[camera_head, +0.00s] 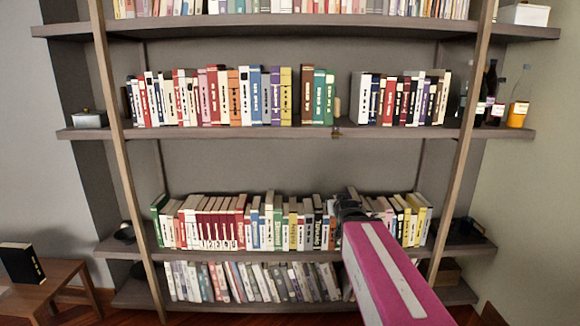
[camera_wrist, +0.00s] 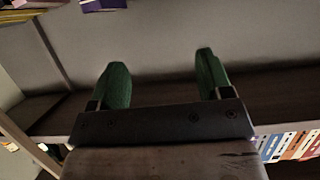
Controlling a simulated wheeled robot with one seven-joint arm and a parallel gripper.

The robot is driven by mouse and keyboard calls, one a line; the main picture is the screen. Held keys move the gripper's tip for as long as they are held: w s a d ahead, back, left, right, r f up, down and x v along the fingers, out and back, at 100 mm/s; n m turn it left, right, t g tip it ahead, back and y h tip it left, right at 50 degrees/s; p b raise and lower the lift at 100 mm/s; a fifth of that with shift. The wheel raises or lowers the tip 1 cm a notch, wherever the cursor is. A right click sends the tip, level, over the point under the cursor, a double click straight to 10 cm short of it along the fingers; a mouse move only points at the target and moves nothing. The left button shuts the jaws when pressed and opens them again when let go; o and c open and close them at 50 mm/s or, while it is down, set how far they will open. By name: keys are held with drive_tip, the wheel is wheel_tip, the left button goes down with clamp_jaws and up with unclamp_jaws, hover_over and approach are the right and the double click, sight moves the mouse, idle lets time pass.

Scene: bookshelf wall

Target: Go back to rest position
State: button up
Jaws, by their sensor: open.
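My gripper (camera_wrist: 160,85) shows in the wrist view with two green fingertips spread well apart and nothing between them. Behind the fingers is a bare shelf board and a plain back panel. In the head view my pink arm reaches up from the lower right, and my gripper (camera_head: 350,205) is a dark shape at its far end, in front of the lower row of books. Its fingers cannot be made out there.
The bookshelf (camera_head: 300,133) holds several rows of books. Bottles (camera_head: 490,100) stand at the right of the middle shelf. A small wooden table (camera_head: 45,285) with a black book (camera_head: 21,263) is at lower left. Two slanted wooden posts stand in front of the shelves.

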drive_tip(key=s+f+g, duration=0.7)
drive_tip(key=s+f, duration=0.1)
drive_tip(key=f, duration=0.3)
drive_tip(key=s+f+g, duration=0.6)
drive_tip(key=s+f, duration=0.3)
drive_tip(key=f, duration=0.3)
drive_tip(key=shift+s+g, duration=0.25)
drive_tip(key=shift+g, duration=0.15)
